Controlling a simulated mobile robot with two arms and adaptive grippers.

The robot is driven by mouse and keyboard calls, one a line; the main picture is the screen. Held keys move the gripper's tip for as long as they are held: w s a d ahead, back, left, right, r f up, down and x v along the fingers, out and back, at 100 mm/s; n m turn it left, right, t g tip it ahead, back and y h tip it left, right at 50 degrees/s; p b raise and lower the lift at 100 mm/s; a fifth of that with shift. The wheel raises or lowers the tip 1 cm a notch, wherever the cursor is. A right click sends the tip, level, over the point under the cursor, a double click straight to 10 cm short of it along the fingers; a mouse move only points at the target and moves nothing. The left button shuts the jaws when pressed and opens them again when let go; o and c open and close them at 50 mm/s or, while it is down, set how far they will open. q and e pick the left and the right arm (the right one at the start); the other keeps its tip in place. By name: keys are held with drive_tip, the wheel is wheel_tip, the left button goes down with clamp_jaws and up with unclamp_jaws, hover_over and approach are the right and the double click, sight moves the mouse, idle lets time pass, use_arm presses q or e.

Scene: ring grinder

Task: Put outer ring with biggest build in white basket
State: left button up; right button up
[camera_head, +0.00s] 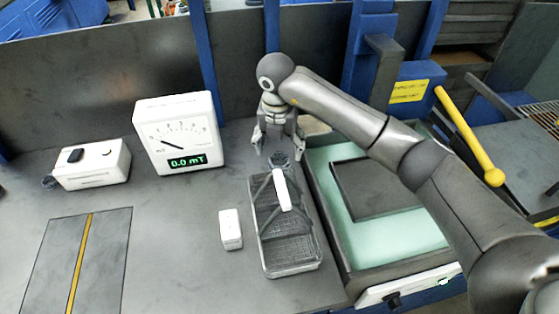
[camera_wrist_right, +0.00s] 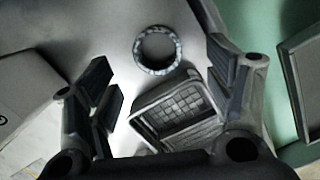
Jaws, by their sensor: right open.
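My right gripper (camera_head: 278,140) points down just behind the far end of the basket (camera_head: 292,268). It is open and empty, its fingers spread wide. In the right wrist view a grey ring (camera_wrist_right: 136,52) with a speckled rim lies flat on the table, seen beyond and between the open fingers (camera_wrist_right: 162,72), not touched. The ring shows in the head view only as a small dark shape below the gripper. The basket is a grey mesh tray with a white handle; its corner also shows in the right wrist view (camera_wrist_right: 150,103). My left gripper is out of view.
A white meter (camera_head: 178,110) reading 0.0 mT stands left of the gripper. A white box (camera_head: 95,170) is farther left. A small white block (camera_head: 230,230) sits left of the basket. A green-topped tray (camera_head: 395,235) with a dark plate stands on the right.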

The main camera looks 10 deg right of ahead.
sight(279, 156)
drive_tip(key=f, duration=0.1)
drive_tip(key=f+p, duration=0.1)
drive_tip(key=f, duration=0.2)
drive_tip(key=shift+w+f+p, duration=0.15)
drive_tip(key=shift+w+p, duration=0.15)
drive_tip(key=shift+w, duration=0.05)
drive_tip(key=shift+w+f, duration=0.1)
drive_tip(key=shift+f, duration=0.35)
drive_tip(key=c, duration=1.2)
drive_tip(key=shift+r, duration=0.15)
drive_tip(key=shift+c, duration=0.7)
